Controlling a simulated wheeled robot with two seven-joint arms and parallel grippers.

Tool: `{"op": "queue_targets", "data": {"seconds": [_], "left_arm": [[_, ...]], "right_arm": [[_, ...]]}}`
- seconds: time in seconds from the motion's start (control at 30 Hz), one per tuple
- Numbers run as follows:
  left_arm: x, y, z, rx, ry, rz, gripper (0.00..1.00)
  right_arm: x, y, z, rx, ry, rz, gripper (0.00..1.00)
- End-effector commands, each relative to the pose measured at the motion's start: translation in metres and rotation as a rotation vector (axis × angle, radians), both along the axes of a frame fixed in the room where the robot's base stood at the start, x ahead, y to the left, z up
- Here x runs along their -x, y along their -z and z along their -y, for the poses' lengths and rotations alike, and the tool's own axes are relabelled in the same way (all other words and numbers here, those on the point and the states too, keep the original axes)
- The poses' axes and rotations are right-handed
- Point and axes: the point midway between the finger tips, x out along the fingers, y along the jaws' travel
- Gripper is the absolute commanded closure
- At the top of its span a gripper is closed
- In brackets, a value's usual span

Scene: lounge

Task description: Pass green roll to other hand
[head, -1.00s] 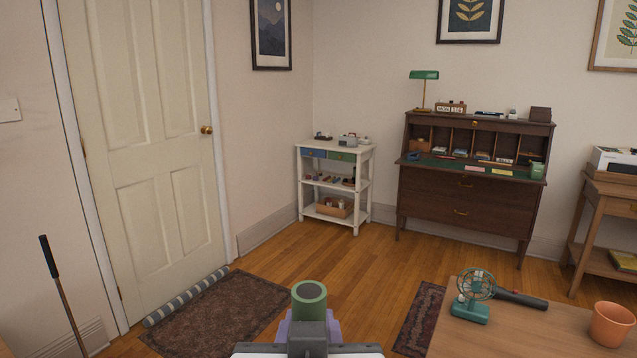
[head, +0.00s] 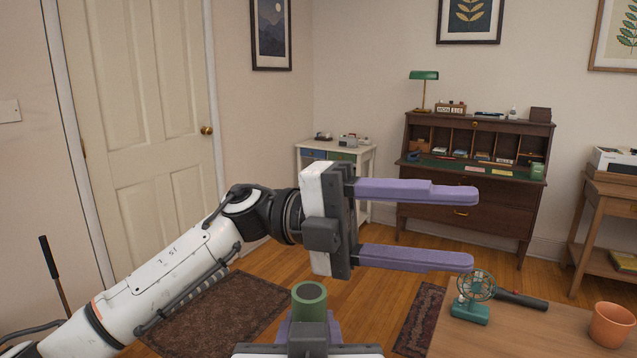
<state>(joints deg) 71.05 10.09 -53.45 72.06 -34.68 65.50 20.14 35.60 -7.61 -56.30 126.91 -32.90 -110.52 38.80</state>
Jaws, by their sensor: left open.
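The green roll (head: 310,306) stands upright at the bottom centre of the head view, its round, hollow-looking end facing up. My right gripper (head: 309,330) is at the bottom centre with its purple fingers around the lower part of the roll; it appears shut on it, and the grey gripper body hides the roll's lower part. My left gripper (head: 472,228) reaches in from the left, above the roll in the picture. Its two long purple fingers point right, wide apart with nothing between them.
A wooden table (head: 545,335) at the lower right carries a teal fan (head: 470,312), a dark-handled object (head: 520,299) and an orange pot (head: 611,325). A dark wood desk (head: 420,222) and a white shelf (head: 365,160) stand behind. A patterned rug (head: 225,305) lies on the floor.

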Motion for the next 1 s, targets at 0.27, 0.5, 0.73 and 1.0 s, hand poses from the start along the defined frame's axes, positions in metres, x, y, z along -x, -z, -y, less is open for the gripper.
{"op": "queue_targets", "data": {"seconds": [0.27,0.5,0.73,1.0], "left_arm": [[0.044,0.014,0.008,-0.542,0.164,0.195,0.50],[0.036,0.013,-0.034,-1.065,0.071,0.314,0.50],[0.020,-0.022,-0.090,-1.471,-0.171,0.354,0.50],[0.016,-0.051,-0.124,-1.653,-0.350,0.344,0.50]], "right_arm": [[0.000,0.000,0.000,0.000,0.000,0.000,0.95],[0.000,0.000,0.000,0.000,0.000,0.000,0.95],[0.000,0.000,0.000,0.000,0.000,0.000,0.95],[0.000,0.000,0.000,0.000,0.000,0.000,0.95]]}}
